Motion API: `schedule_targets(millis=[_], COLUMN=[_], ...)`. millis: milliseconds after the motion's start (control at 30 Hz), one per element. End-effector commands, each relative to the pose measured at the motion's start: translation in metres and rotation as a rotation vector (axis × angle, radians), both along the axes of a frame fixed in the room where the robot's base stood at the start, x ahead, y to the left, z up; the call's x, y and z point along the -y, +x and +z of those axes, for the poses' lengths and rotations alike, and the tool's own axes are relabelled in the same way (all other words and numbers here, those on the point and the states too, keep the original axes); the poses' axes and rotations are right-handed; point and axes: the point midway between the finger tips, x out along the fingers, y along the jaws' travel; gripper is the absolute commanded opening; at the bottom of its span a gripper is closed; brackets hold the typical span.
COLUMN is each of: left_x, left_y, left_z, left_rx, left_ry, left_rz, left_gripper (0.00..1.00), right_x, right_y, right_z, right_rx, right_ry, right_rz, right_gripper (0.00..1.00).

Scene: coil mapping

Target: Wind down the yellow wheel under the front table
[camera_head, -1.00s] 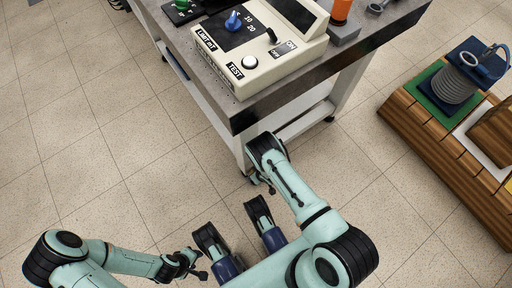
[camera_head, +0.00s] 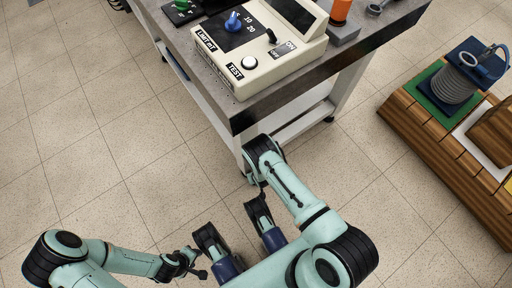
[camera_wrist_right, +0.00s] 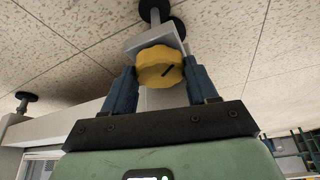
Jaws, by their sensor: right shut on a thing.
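The yellow wheel (camera_wrist_right: 160,68) shows in the right wrist view, with a lobed rim and a dark slanted mark on its face. It sits against a grey bracket (camera_wrist_right: 153,38), with a black foot (camera_wrist_right: 155,10) beyond. My right gripper (camera_wrist_right: 161,75) is shut on the wheel, one blue finger at each side. In the head view the right arm reaches to the near leg of the front table (camera_head: 262,112); the wheel and fingers are hidden there. My left gripper (camera_head: 198,263) is low in the head view, away from the table, its small fingers apart and empty.
A cream test box (camera_head: 262,50) with a knob and buttons stands on the table. A wooden bench (camera_head: 425,130) with a grey coil (camera_head: 457,85) is at the right. The tiled floor (camera_head: 90,130) at left is clear.

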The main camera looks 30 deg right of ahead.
Motion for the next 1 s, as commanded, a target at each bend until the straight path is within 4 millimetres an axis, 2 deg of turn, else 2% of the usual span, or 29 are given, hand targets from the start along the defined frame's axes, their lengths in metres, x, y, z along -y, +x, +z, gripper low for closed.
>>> schedule_targets(millis=[133, 433, 467, 500, 533, 833, 1000], left_x=[0.000, 0.000, 0.000, 0.000, 0.000, 0.000, 0.001], left_y=[-0.003, -0.003, -0.003, -0.003, -0.003, -0.002, 0.009], left_z=[-0.001, -0.001, -0.001, -0.001, -0.001, -0.001, 0.008], left_rx=[-0.008, -0.009, -0.009, -0.009, -0.009, -0.007, 0.032], left_ry=[-0.001, 0.000, -0.001, -0.001, -0.001, 0.000, 0.003], left_rz=[0.002, 0.001, 0.001, 0.001, 0.001, 0.001, -0.002], left_gripper=[0.43, 0.43, 0.43, 0.43, 0.43, 0.43, 0.43], right_x=[-0.001, -0.001, -0.001, -0.001, -0.001, 0.000, 0.001], right_y=[0.000, 0.000, 0.000, 0.000, 0.000, 0.000, 0.005], right_z=[0.000, 0.000, 0.000, 0.000, 0.000, 0.001, 0.013], right_rx=[0.000, 0.000, 0.000, 0.000, 0.000, 0.000, 0.002], right_ry=[0.000, 0.000, 0.000, 0.000, 0.000, 0.000, 0.001], right_rz=[-0.055, -0.061, -0.061, -0.061, -0.060, -0.060, -0.060], right_gripper=[0.28, 0.28, 0.68, 0.81, 0.84, 0.84, 0.84])
